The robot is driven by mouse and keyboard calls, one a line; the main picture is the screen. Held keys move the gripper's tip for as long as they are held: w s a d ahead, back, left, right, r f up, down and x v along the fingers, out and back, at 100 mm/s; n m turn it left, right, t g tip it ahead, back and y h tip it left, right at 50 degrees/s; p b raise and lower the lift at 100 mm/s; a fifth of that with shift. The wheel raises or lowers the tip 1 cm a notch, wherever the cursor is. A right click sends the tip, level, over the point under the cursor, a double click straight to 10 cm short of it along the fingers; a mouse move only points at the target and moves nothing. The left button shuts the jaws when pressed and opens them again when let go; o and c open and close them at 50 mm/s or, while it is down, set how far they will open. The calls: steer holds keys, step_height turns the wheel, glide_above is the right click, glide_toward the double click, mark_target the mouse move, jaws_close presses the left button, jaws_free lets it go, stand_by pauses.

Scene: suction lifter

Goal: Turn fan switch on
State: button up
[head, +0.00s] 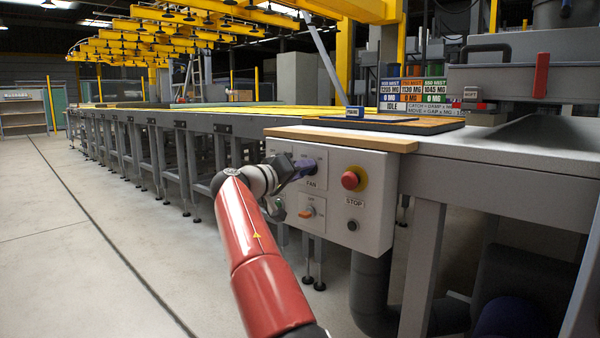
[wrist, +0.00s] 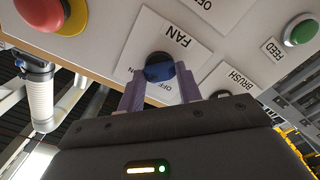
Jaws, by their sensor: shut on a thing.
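The fan switch (wrist: 158,66) is a dark blue knob on a white plate with the label FAN and an OFF mark, in the wrist view. My gripper (wrist: 161,74) has its two purple fingers on either side of the knob and is shut on it. In the head view, my gripper (head: 304,168) reaches the upper part of the white control panel (head: 376,204), just above the FAN label (head: 311,184). There the knob is mostly hidden behind the fingers.
A red stop button on yellow (head: 354,179) sits right of the fan switch. An orange knob (head: 306,212) is below it. A wooden ledge (head: 345,138) tops the panel.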

steer(key=shift+f, duration=0.15)
steer(key=o, duration=1)
steer(key=b+v, duration=0.1)
steer(key=v, duration=0.6)
steer(key=shift+s+a+b, duration=0.25)
steer(key=shift+s+b, duration=0.05)
steer(key=shift+b, duration=0.05)
